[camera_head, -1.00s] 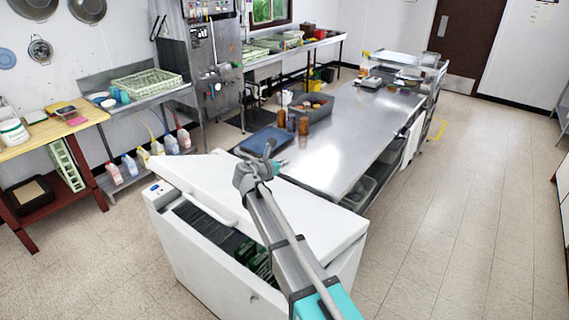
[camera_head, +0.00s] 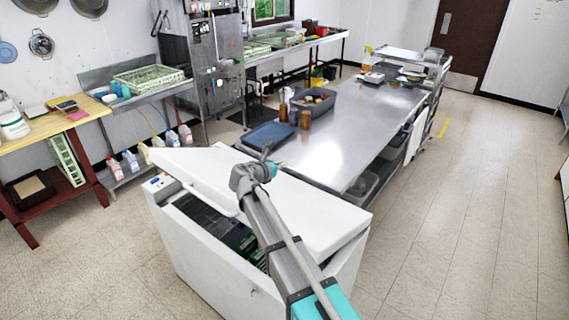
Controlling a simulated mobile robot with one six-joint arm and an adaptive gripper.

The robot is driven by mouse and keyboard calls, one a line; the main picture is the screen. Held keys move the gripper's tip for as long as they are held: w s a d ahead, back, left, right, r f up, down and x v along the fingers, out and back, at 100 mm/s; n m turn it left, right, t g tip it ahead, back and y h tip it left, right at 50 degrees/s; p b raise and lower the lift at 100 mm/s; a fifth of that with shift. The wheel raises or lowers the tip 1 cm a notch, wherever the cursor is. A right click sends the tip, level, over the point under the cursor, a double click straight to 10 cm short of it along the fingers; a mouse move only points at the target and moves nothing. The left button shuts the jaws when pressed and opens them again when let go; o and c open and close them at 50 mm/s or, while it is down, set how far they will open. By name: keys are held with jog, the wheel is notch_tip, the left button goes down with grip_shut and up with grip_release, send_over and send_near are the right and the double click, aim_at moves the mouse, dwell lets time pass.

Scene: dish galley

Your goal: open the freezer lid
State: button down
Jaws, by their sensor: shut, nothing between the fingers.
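The white chest freezer (camera_head: 215,262) stands in the foreground. Its white lid (camera_head: 320,212) is tilted partly up, and dark and green contents show in the gap under its front edge. The lid's handle (camera_head: 200,192) runs along the front edge at the left. My gripper (camera_head: 268,160) is at the end of my arm, which reaches up across the freezer from the lower right. It is above or against the lid near its middle; I cannot tell whether it touches. It is shut and empty, with its fingers partly hidden by the wrist.
A long steel table (camera_head: 345,125) stands just behind the freezer, with a blue tray (camera_head: 265,136), brown tumblers (camera_head: 306,119) and a grey bin (camera_head: 322,101) on it. A wooden table (camera_head: 45,132) is at the left. The floor (camera_head: 455,210) at the right is clear.

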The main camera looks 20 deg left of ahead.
jog(key=s+a+f+b, duration=0.2)
jog(key=s+a, duration=0.1)
jog(key=s, duration=0.5)
jog(key=shift+s+a+f, duration=0.2)
jog(key=shift+a+f, duration=0.05)
jog(key=shift+f, duration=0.15)
jog(key=shift+f+b, duration=0.1)
jog(key=shift+b, duration=0.2)
jog(key=s+a+f+b, duration=0.6)
jog(key=s+f+b, duration=0.2)
jog(key=f+b, duration=0.2)
jog(key=s+a+f+b, duration=0.6)
jog(key=s+f+b, duration=0.2)
jog(key=f+b, duration=0.2)
jog(key=shift+t+b, duration=0.3)
jog(key=shift+b, duration=0.25)
jog(key=shift+w, duration=0.1)
jog(key=w+d+r+p, duration=0.1)
jog(key=w+d, duration=0.3)
jog(key=w, duration=0.6)
jog(key=shift+w+d+r, duration=0.15)
jog(key=shift+w+d, duration=0.05)
jog(key=shift+w, duration=0.1)
